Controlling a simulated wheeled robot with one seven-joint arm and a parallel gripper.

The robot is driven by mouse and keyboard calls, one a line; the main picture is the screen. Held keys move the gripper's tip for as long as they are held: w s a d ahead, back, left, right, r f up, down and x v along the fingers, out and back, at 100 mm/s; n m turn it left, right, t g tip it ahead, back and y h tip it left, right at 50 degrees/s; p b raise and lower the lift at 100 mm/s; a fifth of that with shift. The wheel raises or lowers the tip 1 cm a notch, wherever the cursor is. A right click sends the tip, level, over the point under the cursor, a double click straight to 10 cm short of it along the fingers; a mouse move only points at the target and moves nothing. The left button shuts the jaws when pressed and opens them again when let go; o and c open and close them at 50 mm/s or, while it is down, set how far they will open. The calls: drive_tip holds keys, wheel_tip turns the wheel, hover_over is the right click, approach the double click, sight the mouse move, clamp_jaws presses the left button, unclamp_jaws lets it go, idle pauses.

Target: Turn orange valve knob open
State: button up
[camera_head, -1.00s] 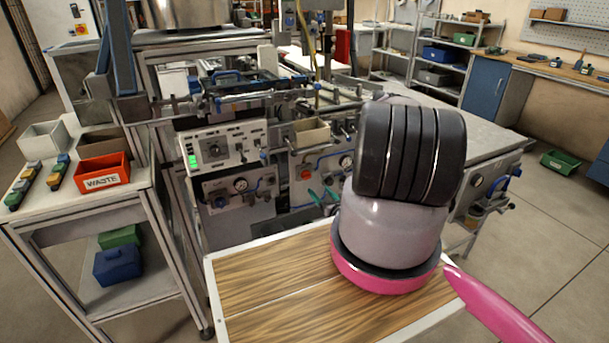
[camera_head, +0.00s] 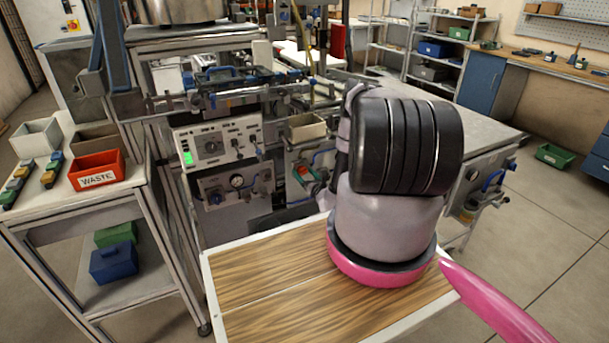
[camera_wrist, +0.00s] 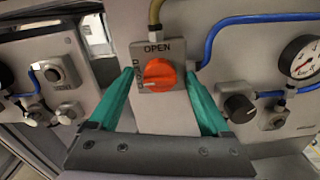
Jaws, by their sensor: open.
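The orange valve knob (camera_wrist: 159,74) is on a pale panel, with OPEN printed above it and a CLOSED label at its left. The knob's pale pointer mark lies toward the left, by the CLOSED label. My gripper (camera_wrist: 159,72) is open, its teal fingers apart, one on each side of the knob in the wrist view. I cannot tell whether they touch it or how far in front they are. In the head view the knob (camera_head: 303,171) is a small orange-red spot beside my arm, and my gripper is mostly hidden.
A blue hose (camera_wrist: 212,45), a pressure gauge (camera_wrist: 303,57) and a black knob (camera_wrist: 238,108) lie right of the orange knob. More knobs (camera_wrist: 52,74) are at the left. A yellowish hose (camera_wrist: 155,12) enters above. A red WASTE bin (camera_head: 97,170) stands on the left cart.

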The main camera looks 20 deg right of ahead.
clamp_jaws()
drive_tip(key=shift+m, duration=0.4)
drive_tip(key=m, duration=0.4)
drive_tip(key=shift+s, duration=0.1)
drive_tip(key=m, duration=0.9)
drive_tip(key=shift+f, duration=0.1)
drive_tip(key=m, duration=0.4)
idle(0.4)
